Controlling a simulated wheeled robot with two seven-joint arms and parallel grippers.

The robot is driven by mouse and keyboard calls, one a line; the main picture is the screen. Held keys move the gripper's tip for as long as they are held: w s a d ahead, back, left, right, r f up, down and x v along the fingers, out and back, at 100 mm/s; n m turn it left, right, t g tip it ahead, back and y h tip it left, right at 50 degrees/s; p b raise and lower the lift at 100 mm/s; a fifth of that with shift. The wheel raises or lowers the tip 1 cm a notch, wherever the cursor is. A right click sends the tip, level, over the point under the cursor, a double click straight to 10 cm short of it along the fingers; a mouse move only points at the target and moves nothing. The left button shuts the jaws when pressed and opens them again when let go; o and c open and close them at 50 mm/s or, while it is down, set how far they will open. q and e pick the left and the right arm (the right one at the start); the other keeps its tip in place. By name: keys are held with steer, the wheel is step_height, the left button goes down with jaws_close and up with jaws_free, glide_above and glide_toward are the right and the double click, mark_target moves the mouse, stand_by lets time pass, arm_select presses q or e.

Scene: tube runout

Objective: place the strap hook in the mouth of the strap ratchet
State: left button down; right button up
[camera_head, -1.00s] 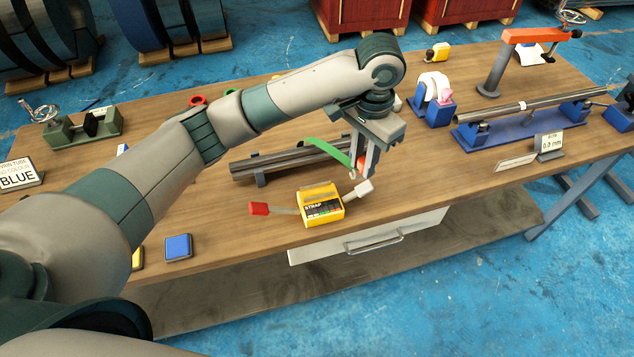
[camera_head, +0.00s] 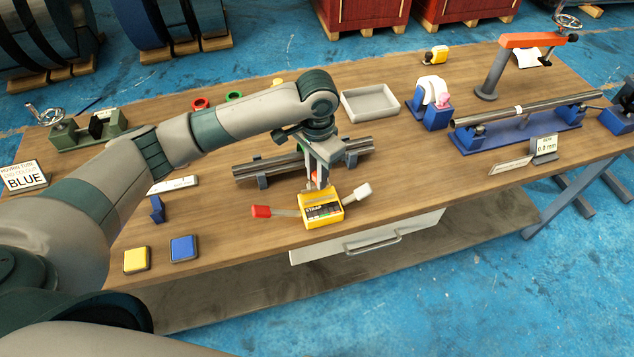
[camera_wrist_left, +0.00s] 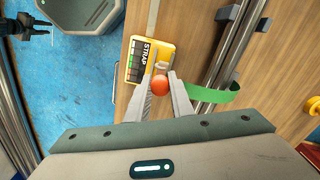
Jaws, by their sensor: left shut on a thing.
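The strap ratchet is a yellow box (camera_head: 322,212) marked STRAP on the bench's front half, with a red-tipped lever on its left and a white-tipped lever on its right. It also shows in the left wrist view (camera_wrist_left: 136,62). My left gripper (camera_head: 317,186) points down at the ratchet's back edge. Its fingers are shut on the strap hook, a small pale piece with an orange-red ball (camera_wrist_left: 160,85) beside it. A green strap (camera_wrist_left: 215,95) trails toward the tubes. The fingers hide most of the hook, and I cannot tell whether it sits in the mouth.
Grey tubes on a rack (camera_head: 270,168) lie just behind the ratchet. A grey tray (camera_head: 370,103) and a blue tape dispenser (camera_head: 437,115) stand further back. Yellow (camera_head: 136,260) and blue (camera_head: 183,248) pads lie at the front left.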

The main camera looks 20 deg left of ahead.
arm_select(q)
steer(key=shift+f+p, duration=0.75)
steer(key=shift+f, duration=1.25)
steer(key=shift+f, duration=0.1)
steer(key=c, duration=1.6)
jaws_free()
steer(key=shift+o, duration=0.2)
